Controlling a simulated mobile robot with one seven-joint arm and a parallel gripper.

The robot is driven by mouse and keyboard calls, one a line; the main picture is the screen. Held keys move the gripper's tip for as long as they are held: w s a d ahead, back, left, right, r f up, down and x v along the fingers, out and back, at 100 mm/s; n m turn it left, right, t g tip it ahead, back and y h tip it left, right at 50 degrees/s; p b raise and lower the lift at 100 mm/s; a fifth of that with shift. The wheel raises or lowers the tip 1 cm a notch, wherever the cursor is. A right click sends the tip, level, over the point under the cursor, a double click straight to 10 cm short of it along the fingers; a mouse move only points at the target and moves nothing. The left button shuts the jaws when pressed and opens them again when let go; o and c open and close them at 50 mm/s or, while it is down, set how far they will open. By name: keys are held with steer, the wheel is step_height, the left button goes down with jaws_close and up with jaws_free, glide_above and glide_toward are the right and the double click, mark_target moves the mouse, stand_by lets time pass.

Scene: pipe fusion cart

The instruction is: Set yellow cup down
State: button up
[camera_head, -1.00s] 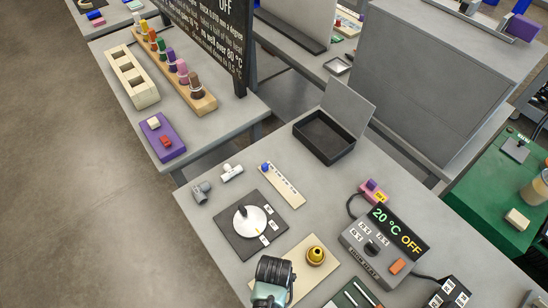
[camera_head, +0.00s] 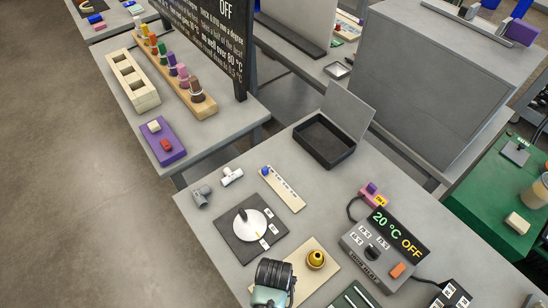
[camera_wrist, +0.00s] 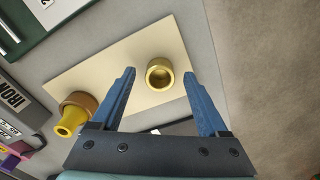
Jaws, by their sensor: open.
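A brass-yellow cup (camera_wrist: 158,81) stands upright on the beige board (camera_wrist: 118,66), its round opening facing the wrist camera. My gripper (camera_wrist: 160,73) is open, with one blue finger on each side of the cup and a visible gap on both sides. In the head view my wrist hides this cup and my fingers. A second yellow piece with a bright yellow tip and a brownish wide part (camera_wrist: 71,115) is at the left of the wrist view. It also shows in the head view (camera_head: 316,259) on the beige board (camera_head: 327,280), right of my wrist.
A grey heater box (camera_head: 372,250) reading 20 °C OFF stands right of the board. A dial plate (camera_head: 232,241) lies at its upper left. An open black box (camera_head: 323,140) is farther back.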

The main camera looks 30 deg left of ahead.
step_height(320, 180, up, 11)
steer(key=w+a+r+m+t+y, duration=0.15)
steer(key=w+r+t, duration=0.65)
steer(key=w+r, duration=0.95)
steer(key=w+d+r+m+t, duration=0.1)
steer(key=w+r+t, duration=0.2)
steer(key=r, duration=0.5)
steer(key=w+d+r+m+t, duration=0.2)
steer(key=w+r+t, duration=0.15)
steer(key=r, duration=0.45)
steer(key=s+d+r+m+t, duration=0.1)
steer(key=d+r+t, duration=0.25)
steer(key=r, duration=0.85)
steer(key=s+d+r+m+t, duration=0.15)
steer(key=r+t, duration=0.25)
steer(key=r, duration=0.8)
steer(key=s+d+r+t+h, duration=0.1)
steer(key=s+r+t, duration=0.1)
steer(key=s+r, duration=0.3)
steer(key=s+d+r+m+t+h, duration=0.1)
steer(key=s+d+r+t, duration=0.1)
steer(key=r, duration=0.6)
steer(key=s+t, duration=0.1)
steer(key=s, duration=0.1)
steer(key=shift+s+d, duration=0.15)
steer(key=shift+s, duration=0.2)
